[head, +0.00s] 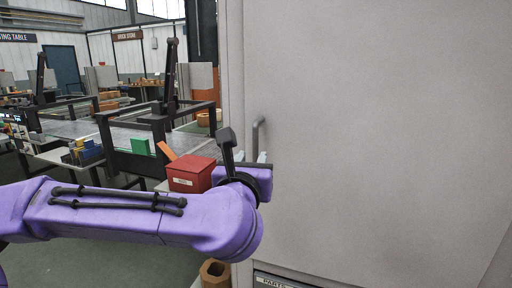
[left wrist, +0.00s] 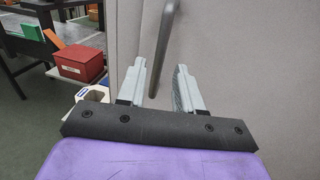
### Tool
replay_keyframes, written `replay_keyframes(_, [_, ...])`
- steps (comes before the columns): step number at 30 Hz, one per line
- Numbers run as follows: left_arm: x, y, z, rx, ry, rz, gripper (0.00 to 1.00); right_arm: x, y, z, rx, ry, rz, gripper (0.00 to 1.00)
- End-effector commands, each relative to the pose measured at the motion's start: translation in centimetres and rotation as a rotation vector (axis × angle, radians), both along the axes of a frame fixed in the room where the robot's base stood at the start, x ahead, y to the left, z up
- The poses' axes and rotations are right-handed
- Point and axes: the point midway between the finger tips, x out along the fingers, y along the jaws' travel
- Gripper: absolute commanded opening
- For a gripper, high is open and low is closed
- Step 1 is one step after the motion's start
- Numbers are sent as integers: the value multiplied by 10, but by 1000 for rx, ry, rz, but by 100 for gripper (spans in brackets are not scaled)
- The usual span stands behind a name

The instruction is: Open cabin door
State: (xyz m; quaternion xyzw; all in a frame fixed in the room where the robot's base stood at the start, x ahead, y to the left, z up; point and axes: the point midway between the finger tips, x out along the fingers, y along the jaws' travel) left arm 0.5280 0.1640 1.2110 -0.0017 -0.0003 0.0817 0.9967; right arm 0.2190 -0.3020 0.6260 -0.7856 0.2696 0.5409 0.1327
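The cabin door (head: 390,130) is a large plain light-grey panel filling the right half of the head view, and it looks closed. Its handle (head: 258,133) is a grey vertical bar near the door's left edge. My left gripper (head: 264,158) is at the handle's lower end, mostly hidden by my wrist. My right gripper is not in view.
A red box (head: 191,174) stands left of my wrist, beside the cabinet. Dark-framed work tables (head: 120,140) with a green block (head: 140,146) are farther left. A brown hollow block (head: 215,273) sits low by the cabinet. Some floor (head: 110,258) is clear at lower left.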

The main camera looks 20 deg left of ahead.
Motion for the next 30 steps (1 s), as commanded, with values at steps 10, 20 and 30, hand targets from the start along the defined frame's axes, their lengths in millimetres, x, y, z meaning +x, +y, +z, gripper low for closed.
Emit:
replay_keyframes(10, [56, 9, 0, 3, 4, 0, 35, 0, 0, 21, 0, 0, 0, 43])
replay_keyframes(20, [59, 9, -1, 6, 2, -2, 19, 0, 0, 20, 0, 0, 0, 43])
replay_keyframes(30, [55, 6, -2, 6, 2, -7, 0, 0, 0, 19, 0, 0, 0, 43])
